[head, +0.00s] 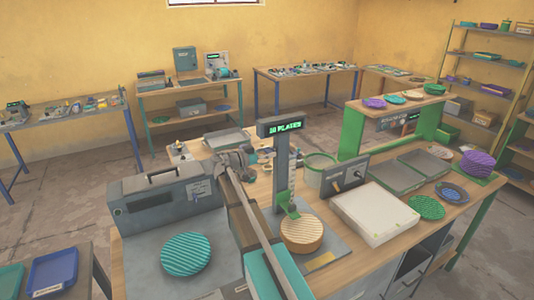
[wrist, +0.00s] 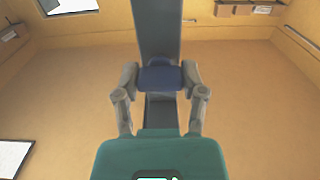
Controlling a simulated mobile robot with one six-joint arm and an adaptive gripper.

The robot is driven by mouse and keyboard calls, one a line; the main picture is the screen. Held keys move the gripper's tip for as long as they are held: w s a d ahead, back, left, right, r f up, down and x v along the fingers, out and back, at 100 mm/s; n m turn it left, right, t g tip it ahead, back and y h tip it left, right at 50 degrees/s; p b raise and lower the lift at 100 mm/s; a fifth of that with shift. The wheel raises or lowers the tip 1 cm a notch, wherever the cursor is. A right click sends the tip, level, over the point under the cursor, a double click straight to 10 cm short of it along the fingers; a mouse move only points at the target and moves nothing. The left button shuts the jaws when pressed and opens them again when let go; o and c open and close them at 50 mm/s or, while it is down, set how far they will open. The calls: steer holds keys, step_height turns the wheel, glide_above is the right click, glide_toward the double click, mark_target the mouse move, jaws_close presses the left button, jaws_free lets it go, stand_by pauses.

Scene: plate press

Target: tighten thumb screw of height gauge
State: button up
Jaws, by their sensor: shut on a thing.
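The height gauge (head: 283,165) is a dark grey post on a grey base, with a lit display reading "10 PLATES". Its green slider (head: 289,209) is low on the post, above a round stack of tan ridged plates (head: 302,235). In the wrist view, my gripper (wrist: 160,79) is shut, with its fingertips on both sides of a dark blue piece, which looks like the thumb screw (wrist: 160,79). A grey post stands directly behind it. In the head view, my arm hides part of the bench left of the gauge, and the thumb screw cannot be made out.
A grey case (head: 165,200) and teal ridged plates (head: 186,254) are left of my arm. A white block (head: 375,213), grey trays (head: 395,175) and a green round container (head: 320,168) stand right of the gauge. A green raised shelf (head: 400,106) is behind them.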

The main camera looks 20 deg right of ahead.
stand_by(0.4)
steer(key=o, duration=1.2)
steer(key=shift+c, duration=0.2)
steer(key=shift+a, duration=0.1)
steer(key=a, duration=1.1)
steer(key=shift+s+a, duration=0.2)
steer(key=shift+a, duration=0.2)
